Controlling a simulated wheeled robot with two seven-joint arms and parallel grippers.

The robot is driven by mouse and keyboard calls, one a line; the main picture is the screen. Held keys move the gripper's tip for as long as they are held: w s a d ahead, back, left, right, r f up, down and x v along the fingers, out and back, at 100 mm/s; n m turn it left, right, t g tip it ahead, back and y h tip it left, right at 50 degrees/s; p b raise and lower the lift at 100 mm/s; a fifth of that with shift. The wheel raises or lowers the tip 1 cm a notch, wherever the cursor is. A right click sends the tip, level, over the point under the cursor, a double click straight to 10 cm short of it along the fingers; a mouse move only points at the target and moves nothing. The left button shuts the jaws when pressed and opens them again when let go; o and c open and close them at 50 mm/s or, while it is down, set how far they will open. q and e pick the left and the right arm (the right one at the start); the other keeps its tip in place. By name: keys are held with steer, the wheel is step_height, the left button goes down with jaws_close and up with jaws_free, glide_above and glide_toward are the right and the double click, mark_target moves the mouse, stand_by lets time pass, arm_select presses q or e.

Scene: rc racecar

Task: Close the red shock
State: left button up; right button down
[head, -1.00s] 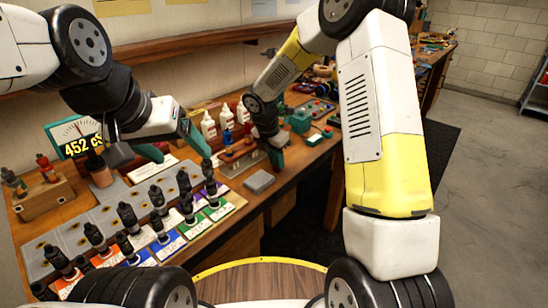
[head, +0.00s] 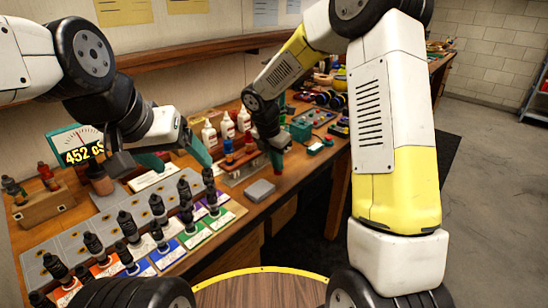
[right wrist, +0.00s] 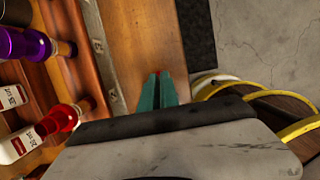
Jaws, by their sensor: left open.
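A small upright red part (head: 46,175) stands in a wooden block at the far left of the bench. Another upright part, blue above and red below (head: 228,153), stands in a rack beside my right gripper. I cannot tell which is the red shock. The right wrist view shows a shiny red body (right wrist: 62,118) beside a purple one (right wrist: 20,45). My left gripper (head: 177,156) is open and empty above the mat. My right gripper (head: 276,152) is right of the rack.
Rows of black shocks (head: 127,225) stand on a grey mat with coloured cards. White bottles (head: 209,134) stand behind the rack. A gauge (head: 78,146) reads 452. A small grey box (head: 260,190) lies near the bench's front edge.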

steer(key=s+a+r, duration=0.1)
steer(key=s, duration=1.3)
steer(key=shift+s+a+r, duration=0.2)
steer(key=shift+a, duration=0.05)
